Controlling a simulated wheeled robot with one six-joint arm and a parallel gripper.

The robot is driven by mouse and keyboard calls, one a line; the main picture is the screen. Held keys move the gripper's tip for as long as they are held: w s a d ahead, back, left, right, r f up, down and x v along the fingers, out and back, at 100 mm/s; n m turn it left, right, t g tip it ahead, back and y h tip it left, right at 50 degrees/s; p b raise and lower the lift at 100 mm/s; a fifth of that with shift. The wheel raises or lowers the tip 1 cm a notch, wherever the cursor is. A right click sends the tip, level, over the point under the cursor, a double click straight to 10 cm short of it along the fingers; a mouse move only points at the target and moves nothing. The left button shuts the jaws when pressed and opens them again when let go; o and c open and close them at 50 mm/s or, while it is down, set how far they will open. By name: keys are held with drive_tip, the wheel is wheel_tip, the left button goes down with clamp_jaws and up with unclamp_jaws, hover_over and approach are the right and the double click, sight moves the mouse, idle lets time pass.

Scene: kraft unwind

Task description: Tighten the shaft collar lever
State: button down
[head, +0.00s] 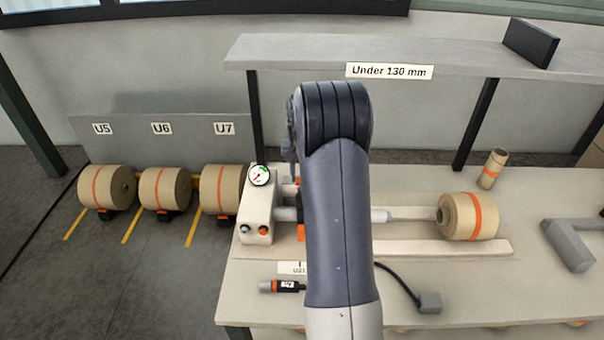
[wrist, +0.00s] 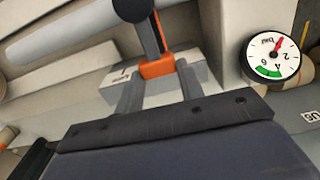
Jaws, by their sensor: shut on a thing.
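In the wrist view, my gripper (wrist: 158,78) has its two grey fingers on either side of the orange lower end of the shaft collar lever (wrist: 150,35) and is shut on it. The lever has a dark arm and a round black knob at the top edge of the picture. The pale shaft (wrist: 65,28) runs behind it. In the head view, my arm hides the gripper and the lever. The shaft (head: 405,215) comes out to the right of my arm and reaches a brown roll with an orange band (head: 475,217).
A pressure gauge (wrist: 273,54) sits on a pale housing (head: 258,215) with buttons. A shelf marked "Under 130 mm" (head: 300,52) hangs above the bench.

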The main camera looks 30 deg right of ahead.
drive_tip(key=c, duration=0.9)
unclamp_jaws()
